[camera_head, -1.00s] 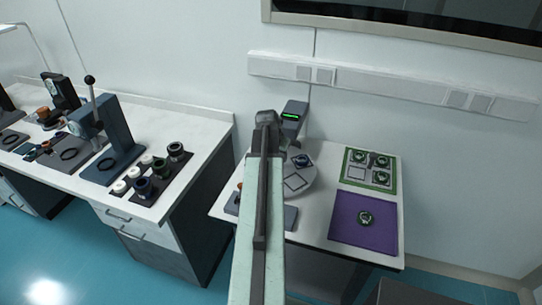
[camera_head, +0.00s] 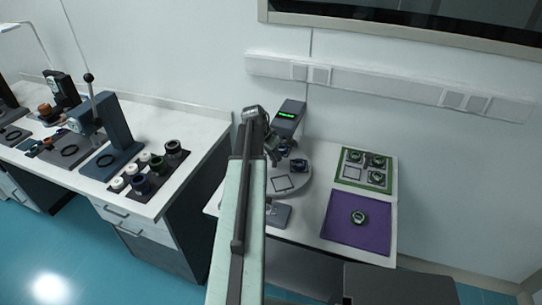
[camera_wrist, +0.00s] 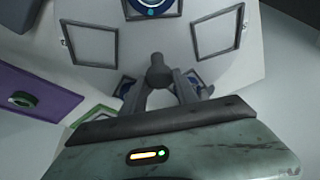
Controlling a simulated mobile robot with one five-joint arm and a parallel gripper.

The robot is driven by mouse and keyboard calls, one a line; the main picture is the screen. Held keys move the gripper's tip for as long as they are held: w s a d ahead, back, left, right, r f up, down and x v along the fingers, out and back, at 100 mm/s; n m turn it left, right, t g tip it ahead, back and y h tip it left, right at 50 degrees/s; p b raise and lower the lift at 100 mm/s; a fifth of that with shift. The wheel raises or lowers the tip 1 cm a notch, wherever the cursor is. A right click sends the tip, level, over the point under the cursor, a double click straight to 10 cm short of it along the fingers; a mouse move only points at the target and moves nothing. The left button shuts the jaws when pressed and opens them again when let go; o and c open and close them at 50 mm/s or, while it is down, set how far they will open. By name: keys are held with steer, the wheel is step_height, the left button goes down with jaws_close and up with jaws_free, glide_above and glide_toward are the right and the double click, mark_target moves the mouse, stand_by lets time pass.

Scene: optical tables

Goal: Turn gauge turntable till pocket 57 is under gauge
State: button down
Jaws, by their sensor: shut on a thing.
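The gauge turntable (camera_head: 304,183) is a pale round disc with dark-framed square pockets, on the right table. One empty pocket (camera_head: 283,184) faces the front; a dark round part (camera_head: 299,166) sits in another at the right. The gauge (camera_head: 288,112), a dark head with a green display, stands behind the disc. My gripper (camera_head: 272,153) is over the disc's left side. In the wrist view my gripper (camera_wrist: 158,82) is shut on a dark round-topped knob (camera_wrist: 157,68) above the disc (camera_wrist: 145,45). Pocket numbers are not legible, and my arm hides the disc's left side.
A purple mat (camera_head: 340,235) with a round part (camera_head: 358,217) lies right of the disc. A green-edged tray (camera_head: 351,183) is behind it. A grey block (camera_head: 278,214) is in front of the disc. Another bench (camera_head: 190,180) with a lever press (camera_head: 108,135) stands left.

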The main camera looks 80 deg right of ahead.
steer(key=shift+w+a, duration=0.1)
stand_by(0.3)
steer(key=c, duration=1)
jaws_free()
steer(key=shift+o, duration=0.2)
steer(key=p+v, duration=0.7)
steer(key=shift+r, duration=0.4)
steer(key=shift+w, duration=0.2)
